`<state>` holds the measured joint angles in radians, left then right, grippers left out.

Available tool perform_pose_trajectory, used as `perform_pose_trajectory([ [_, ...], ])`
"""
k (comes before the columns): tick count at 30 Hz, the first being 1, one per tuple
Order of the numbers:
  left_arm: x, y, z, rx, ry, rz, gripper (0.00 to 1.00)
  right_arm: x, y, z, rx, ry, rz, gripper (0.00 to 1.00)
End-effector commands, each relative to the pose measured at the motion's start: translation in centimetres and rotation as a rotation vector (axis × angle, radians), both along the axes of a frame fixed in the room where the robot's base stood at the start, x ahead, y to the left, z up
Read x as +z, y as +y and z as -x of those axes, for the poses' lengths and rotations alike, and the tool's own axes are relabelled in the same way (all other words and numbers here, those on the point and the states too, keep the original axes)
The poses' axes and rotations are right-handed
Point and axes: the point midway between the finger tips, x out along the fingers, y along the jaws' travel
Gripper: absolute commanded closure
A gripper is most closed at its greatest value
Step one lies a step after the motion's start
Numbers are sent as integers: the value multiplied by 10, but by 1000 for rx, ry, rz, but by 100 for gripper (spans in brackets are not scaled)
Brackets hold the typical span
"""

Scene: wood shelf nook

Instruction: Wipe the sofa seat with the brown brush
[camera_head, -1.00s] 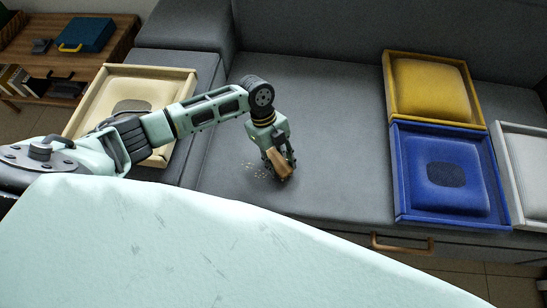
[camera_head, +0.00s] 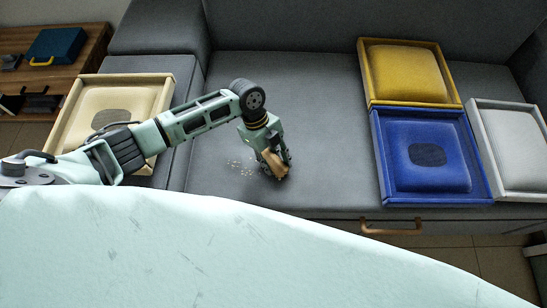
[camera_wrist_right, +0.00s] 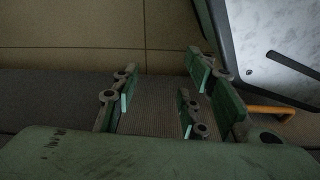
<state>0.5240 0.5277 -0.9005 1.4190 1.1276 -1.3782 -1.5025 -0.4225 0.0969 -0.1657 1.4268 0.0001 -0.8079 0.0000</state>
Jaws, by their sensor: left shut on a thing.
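The grey sofa seat (camera_head: 320,110) fills the middle of the head view. Pale crumbs (camera_head: 240,168) lie on it, just left of my left gripper. My left gripper (camera_head: 277,165) is shut on the brown brush (camera_head: 272,162) and points down at the seat. The brush's lower end is at or close to the seat; I cannot tell if it touches. My right gripper (camera_wrist_right: 165,95) shows in the right wrist view with its fingers apart and nothing between them. It is not visible in the head view.
A cream tray with a cushion (camera_head: 72,135) lies at the left of the sofa. Yellow (camera_head: 366,75), blue (camera_head: 381,160) and white (camera_head: 484,140) trays with cushions lie at the right. A wooden shelf (camera_head: 92,50) with a blue case (camera_head: 55,46) stands far left. The middle seat is largely clear.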

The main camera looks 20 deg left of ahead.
Motion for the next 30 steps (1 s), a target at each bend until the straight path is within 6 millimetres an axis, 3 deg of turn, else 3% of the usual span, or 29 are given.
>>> perform_pose_trajectory([
  [13,-1,34,12,2,9,-10,87,-27,-4,28,5,27,3,60],
  [20,-1,42,14,2,9,-11,87,-31,-5,32,6,30,4,60],
  [30,-2,68,21,3,8,-9,87,-40,-8,40,8,27,6,60],
])
